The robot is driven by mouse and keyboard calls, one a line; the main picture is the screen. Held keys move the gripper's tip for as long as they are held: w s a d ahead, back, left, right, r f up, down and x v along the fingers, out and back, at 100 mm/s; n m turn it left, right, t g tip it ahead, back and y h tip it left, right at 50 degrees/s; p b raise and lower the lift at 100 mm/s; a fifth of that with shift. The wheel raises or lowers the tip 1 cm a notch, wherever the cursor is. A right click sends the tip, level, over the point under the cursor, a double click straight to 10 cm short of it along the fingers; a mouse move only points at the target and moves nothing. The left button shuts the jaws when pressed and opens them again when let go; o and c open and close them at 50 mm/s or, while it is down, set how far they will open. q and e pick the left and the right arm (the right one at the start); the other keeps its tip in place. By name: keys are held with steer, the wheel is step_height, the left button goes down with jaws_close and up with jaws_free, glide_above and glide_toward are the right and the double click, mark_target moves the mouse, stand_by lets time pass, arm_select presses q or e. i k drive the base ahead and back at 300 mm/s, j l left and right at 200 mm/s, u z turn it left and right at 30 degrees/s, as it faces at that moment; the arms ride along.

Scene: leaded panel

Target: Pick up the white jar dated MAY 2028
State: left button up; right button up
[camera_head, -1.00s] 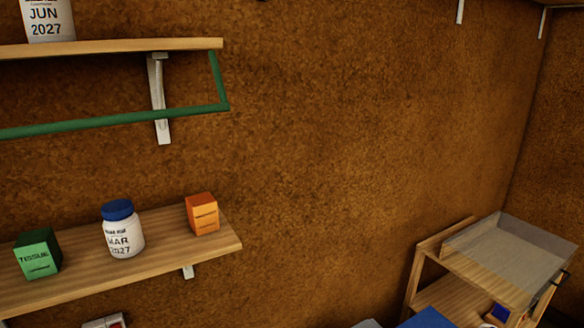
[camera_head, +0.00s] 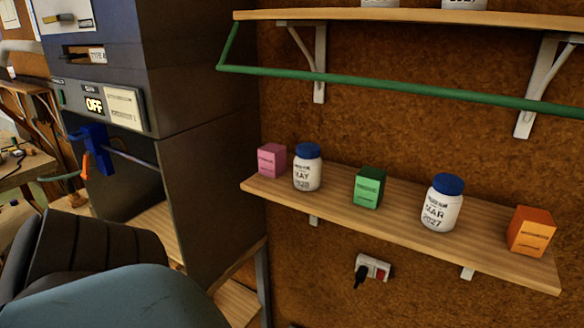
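The white jar dated MAY 2028 (camera_head: 307,174) has a blue lid and stands upright on the lower wooden shelf, near its left end. It is between a pink box (camera_head: 272,160) on its left and a green box (camera_head: 369,187) on its right. A similar white jar with a blue lid, dated MAR 2027 (camera_head: 440,207), stands further right on the same shelf. Neither of my grippers is in view.
An orange box (camera_head: 531,232) sits at the right end of the lower shelf (camera_head: 484,247). A green rail (camera_head: 400,86) runs below the upper shelf (camera_head: 420,14). A chair (camera_head: 110,298) fills the lower left.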

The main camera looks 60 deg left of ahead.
mark_target(308, 162)
steer(key=u, duration=1.7)
steer(key=i+j, duration=0.15)
steer(key=j, duration=0.2)
steer(key=i+j+z, duration=0.15)
steer(key=j, duration=0.2)
